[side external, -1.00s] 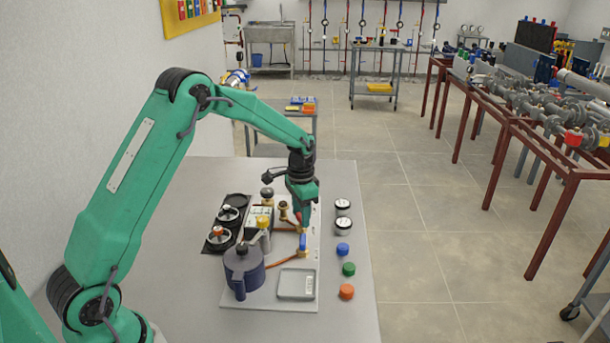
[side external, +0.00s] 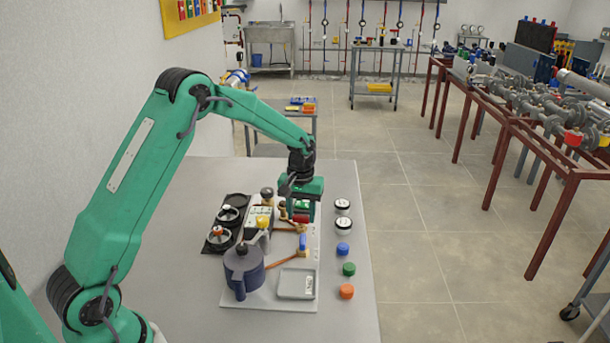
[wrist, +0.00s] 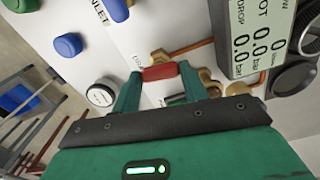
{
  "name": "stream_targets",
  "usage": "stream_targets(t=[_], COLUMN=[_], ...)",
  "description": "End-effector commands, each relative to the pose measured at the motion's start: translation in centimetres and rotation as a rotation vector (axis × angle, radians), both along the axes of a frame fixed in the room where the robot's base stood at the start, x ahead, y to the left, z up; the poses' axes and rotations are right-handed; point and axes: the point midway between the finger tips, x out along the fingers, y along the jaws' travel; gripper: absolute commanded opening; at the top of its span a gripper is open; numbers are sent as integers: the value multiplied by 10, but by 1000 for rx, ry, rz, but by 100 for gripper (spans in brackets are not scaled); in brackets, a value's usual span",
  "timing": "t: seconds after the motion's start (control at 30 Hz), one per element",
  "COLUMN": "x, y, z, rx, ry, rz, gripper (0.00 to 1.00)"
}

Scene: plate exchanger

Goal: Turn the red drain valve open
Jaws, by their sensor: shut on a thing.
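The red valve handle (wrist: 160,72) sits on a brass fitting in the wrist view. My gripper (wrist: 160,77) has its green fingers on both ends of the handle and is shut on it. In the side external view the red handle (side external: 302,218) shows small beneath my gripper (side external: 301,212), low over the far part of the white board (side external: 262,297). The valve body under the handle is partly hidden by my gripper, and I cannot tell how far the valve is open.
A blue handle (side external: 303,242) stands on the board nearby, with a dark blue pot (side external: 243,270) and grey tray (side external: 296,283). A readout box (wrist: 262,40) sits close to my fingers. Blue (side external: 343,249), green (side external: 349,269) and orange (side external: 346,291) caps lie at the right.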

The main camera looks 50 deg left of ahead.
Motion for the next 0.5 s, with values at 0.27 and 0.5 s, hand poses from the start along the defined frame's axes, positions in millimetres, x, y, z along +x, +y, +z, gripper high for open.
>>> stream_targets(t=[0.27,0.5], x=[0,0], y=[0,0], z=[0,0], rx=[0,0], ry=[0,0], rz=[143,181], gripper=[21,21])
